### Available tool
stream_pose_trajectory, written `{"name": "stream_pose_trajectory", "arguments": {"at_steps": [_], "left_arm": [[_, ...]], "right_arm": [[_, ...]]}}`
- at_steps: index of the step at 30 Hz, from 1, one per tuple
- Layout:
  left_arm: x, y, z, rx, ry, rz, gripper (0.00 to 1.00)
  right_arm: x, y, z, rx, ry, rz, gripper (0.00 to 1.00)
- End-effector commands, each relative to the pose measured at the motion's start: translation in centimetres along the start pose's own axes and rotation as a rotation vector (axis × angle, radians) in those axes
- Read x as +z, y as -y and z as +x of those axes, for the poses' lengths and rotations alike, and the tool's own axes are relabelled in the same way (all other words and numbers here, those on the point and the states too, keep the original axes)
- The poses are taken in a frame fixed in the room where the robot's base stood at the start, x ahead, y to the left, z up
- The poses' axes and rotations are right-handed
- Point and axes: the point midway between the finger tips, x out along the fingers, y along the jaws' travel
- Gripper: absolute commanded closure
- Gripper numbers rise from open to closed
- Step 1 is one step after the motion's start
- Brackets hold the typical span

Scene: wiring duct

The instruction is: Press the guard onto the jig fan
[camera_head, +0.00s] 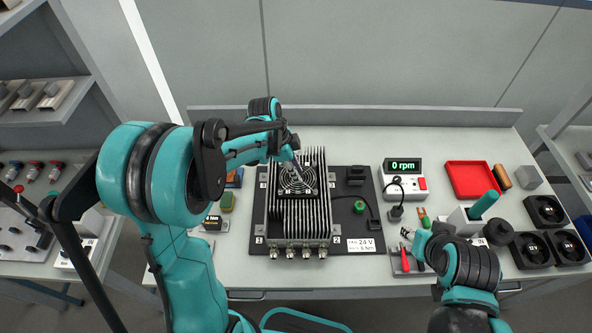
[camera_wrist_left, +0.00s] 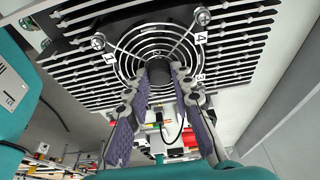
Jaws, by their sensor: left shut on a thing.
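The fan guard (camera_head: 297,180) is a round wire grille of rings. It lies over the dark square jig fan on the finned grey heatsink unit (camera_head: 299,222). In the left wrist view the guard (camera_wrist_left: 128,50) shows close up, with screw heads near its corners. My left gripper (camera_head: 294,160) reaches down over it from the back. In the left wrist view my left gripper (camera_wrist_left: 159,82) is shut on a dark round knob (camera_wrist_left: 159,71) at the guard's middle. I cannot tell whether the guard is fully seated. My right gripper (camera_head: 418,238) is low at right by a tool holder; its fingers are unclear.
A 0 rpm display (camera_head: 403,166) and power socket stand right of the dark mat (camera_head: 345,224). A red tray (camera_head: 470,180) and several spare black fans (camera_head: 546,211) are farther right. Screwdrivers (camera_head: 405,259) stand near the right gripper. The table behind the heatsink is clear.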

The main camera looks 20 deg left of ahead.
Motion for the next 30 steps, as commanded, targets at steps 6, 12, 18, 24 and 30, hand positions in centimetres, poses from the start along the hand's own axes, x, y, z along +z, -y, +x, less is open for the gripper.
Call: {"name": "stream_pose_trajectory", "arguments": {"at_steps": [6, 12, 18, 24, 30], "left_arm": [[0.2, 0.0, 0.6, 0.0, 0.0, 0.0, 1.0], [0.3, 0.0, 1.1, 0.0, 0.0, 0.0, 1.0], [0.3, 0.0, 0.9, 0.0, 0.0, 0.0, 0.53], [0.3, 0.0, 0.9, 0.0, 0.0, 0.0, 0.53], [0.3, 0.0, -1.3, 0.0, 0.0, -0.001, 0.53]], "right_arm": [[0.3, 0.0, 0.5, 0.0, 0.0, 0.0, 0.6], [0.6, 0.0, 0.8, 0.0, 0.0, 0.0, 0.6], [0.5, 0.0, 0.7, 0.0, 0.0, 0.0, 0.6], [0.5, 0.0, 0.7, 0.0, 0.0, 0.0, 0.6], [0.5, 0.0, 0.7, 0.0, 0.0, 0.0, 0.6]]}}
